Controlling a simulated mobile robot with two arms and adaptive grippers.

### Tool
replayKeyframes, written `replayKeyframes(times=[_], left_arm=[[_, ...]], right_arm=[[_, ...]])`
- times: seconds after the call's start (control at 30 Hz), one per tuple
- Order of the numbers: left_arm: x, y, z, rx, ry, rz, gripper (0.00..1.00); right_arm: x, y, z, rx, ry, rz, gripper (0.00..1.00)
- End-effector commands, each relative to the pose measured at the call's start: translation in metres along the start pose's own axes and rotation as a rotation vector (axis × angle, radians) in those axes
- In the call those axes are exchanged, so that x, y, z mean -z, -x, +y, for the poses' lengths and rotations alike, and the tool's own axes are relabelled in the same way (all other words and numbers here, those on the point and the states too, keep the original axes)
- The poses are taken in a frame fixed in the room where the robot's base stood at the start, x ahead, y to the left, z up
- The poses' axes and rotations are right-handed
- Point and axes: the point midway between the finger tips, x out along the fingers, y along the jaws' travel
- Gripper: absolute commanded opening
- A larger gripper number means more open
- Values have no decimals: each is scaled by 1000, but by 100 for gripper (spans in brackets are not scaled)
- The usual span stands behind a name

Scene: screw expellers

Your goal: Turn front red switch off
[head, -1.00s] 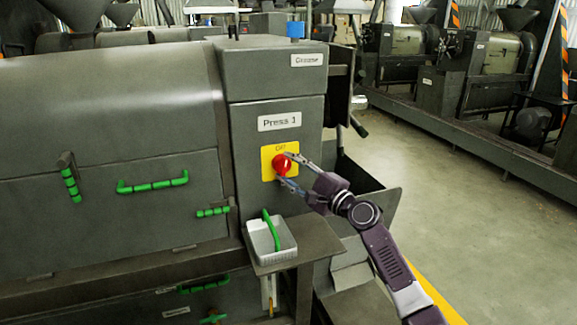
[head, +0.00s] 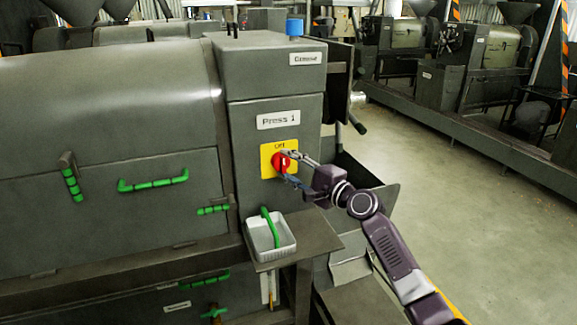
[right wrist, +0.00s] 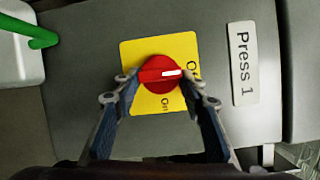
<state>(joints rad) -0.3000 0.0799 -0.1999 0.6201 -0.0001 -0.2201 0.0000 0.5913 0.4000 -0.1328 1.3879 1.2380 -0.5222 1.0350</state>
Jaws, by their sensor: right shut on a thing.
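The red switch (right wrist: 160,74) is a round knob with a raised bar on a yellow plate (right wrist: 130,53). It also shows in the head view (head: 279,165), on the grey cabinet under the "Press 1" label. In the right wrist view the bar's white mark points right, toward the "Off" lettering; "On" is printed below the knob. My right gripper (right wrist: 162,82) is shut on the knob, with one fingertip at each end of the bar. In the head view my right gripper (head: 285,166) reaches the knob from the right and partly covers it. My left gripper is not in view.
A white tray (head: 288,249) with a green handle in it sits on a ledge below the switch. Green handles (head: 153,181) line the press body at left. A dark open metal chute (head: 385,195) stands right of the cabinet. Open floor (head: 470,190) lies further right.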

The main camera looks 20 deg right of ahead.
Motion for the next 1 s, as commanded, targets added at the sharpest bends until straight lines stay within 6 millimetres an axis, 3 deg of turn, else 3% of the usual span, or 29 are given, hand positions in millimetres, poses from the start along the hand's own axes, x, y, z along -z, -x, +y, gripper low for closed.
replayKeyframes(times=[0.17, 0.57, 0.77, 1.0], left_arm=[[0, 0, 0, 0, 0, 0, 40], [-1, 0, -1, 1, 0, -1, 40], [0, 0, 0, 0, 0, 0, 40], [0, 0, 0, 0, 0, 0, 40]], right_arm=[[0, 0, -4, 8, 1, 0, 55], [0, 7, -1, 3, 0, 1, 55], [0, 36, 0, 1, 4, 1, 55], [0, 83, 0, 1, 1, 1, 55]])
